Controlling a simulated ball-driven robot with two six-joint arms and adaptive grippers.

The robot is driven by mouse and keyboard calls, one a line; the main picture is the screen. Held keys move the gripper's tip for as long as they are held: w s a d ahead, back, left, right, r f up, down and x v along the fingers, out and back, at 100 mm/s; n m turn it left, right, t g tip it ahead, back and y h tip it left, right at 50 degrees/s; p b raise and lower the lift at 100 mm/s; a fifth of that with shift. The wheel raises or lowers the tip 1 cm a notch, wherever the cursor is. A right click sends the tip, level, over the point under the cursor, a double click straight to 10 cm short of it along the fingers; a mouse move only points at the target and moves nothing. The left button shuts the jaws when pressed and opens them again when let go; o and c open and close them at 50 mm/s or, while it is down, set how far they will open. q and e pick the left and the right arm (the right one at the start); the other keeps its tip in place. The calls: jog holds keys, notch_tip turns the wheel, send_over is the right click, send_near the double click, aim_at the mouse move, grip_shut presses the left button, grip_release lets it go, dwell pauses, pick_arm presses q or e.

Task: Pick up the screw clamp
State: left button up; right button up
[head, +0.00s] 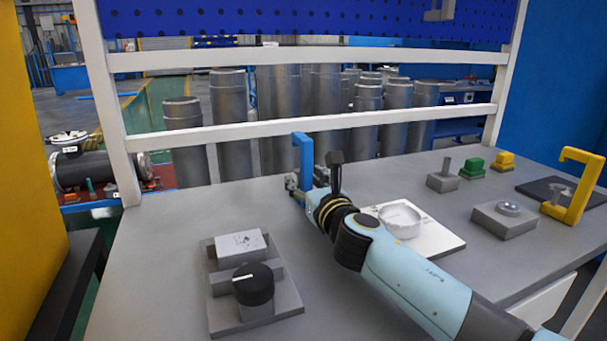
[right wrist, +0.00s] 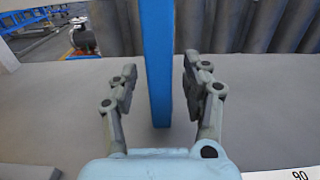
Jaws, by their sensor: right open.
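A blue clamp frame (head: 303,152) stands upright at the back edge of the grey table, left of centre. It looks like the screw clamp, but its screw cannot be made out. My right gripper (head: 297,183) is at its lower part, partly hidden by my own wrist. In the right wrist view the blue upright bar (right wrist: 158,60) stands between the two open fingers of my right gripper (right wrist: 158,85), with a gap on each side. A similar yellow clamp-shaped frame (head: 577,190) stands at the table's right end. My left gripper is not in view.
A white plate with a round metal ring (head: 400,219) lies beside my right arm. A grey fixture with a black knob (head: 253,284) is at front left. Grey, green (head: 473,167) and yellow blocks stand at back right. A white rail (head: 310,120) runs behind the table.

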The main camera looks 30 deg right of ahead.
aim_at(309, 162)
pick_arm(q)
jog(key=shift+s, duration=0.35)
pick_arm(e)
grip_shut()
jog(key=shift+r, duration=0.1)
jog(key=shift+r+p, duration=0.4)
jog(key=shift+r, duration=0.05)
notch_tip(309, 162, up, 4)
jog(key=p, duration=0.3)
jog(key=shift+f, duration=0.15)
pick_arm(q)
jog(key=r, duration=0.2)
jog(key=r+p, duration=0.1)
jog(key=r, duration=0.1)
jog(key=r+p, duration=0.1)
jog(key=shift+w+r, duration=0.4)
pick_arm(e)
jog(key=s+d+r, duration=0.6)
jog(key=d, duration=0.4)
